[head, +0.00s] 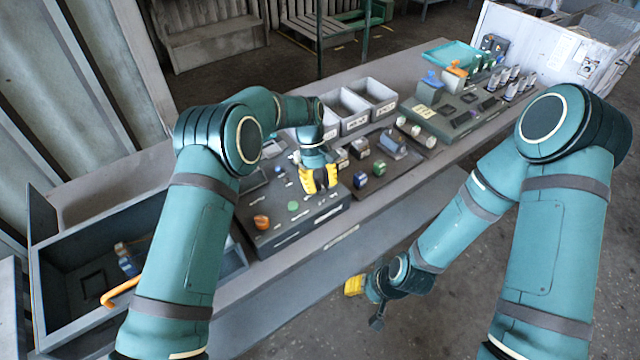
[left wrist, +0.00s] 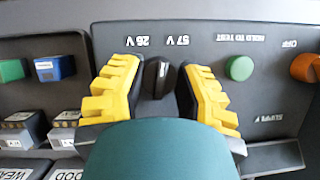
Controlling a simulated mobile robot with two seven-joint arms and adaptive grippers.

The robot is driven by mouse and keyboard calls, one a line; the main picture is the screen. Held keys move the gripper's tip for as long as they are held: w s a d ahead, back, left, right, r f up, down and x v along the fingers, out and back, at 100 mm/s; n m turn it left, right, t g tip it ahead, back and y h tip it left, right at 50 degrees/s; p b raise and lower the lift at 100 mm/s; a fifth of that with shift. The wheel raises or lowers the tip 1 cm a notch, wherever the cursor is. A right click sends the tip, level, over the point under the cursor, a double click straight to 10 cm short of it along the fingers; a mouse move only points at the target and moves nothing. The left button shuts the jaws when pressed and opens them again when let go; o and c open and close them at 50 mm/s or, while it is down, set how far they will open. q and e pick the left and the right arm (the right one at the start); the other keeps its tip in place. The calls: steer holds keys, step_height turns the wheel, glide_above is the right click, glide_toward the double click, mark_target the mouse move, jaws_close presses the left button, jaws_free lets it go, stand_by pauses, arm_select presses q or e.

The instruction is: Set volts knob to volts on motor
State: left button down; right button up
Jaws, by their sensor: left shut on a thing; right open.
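A dark test box (head: 290,236) lies on the bench; its panel fills the middle and right of the left wrist view. A black volts knob (left wrist: 158,77) sits below the printed marks "26 V" and "57 V", which appear upside down. A small light mark shows on the knob; its exact setting is hard to read. My left gripper (head: 320,180) has its yellow fingers on either side of the knob, shut on it; the fingers also show in the left wrist view (left wrist: 160,95). My right gripper (head: 355,286) hangs low in front of the bench, open and partly hidden.
A green button (left wrist: 239,68) and an orange knob (left wrist: 306,68) are on the same panel. Left of it lie a green block, a blue block (left wrist: 54,68) and labelled motor-like parts (left wrist: 66,127). Grey bins (head: 355,122) stand behind. An open drawer-like box (head: 60,300) is at left.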

arm_select(q)
steer(key=shift+s+f+m+g+y, duration=0.15)
steer(key=shift+m+y, duration=0.2)
steer(key=shift+m, duration=0.6)
steer(key=shift+f+m+g+y, duration=0.15)
steer(key=shift+m+y, duration=0.2)
steer(key=shift+m, duration=0.6)
steer(key=shift+r, duration=0.1)
steer(key=c, duration=0.6)
jaws_free()
steer(key=shift+r, duration=0.1)
steer(key=shift+r, duration=0.1)
steer(key=shift+v, duration=5.95)
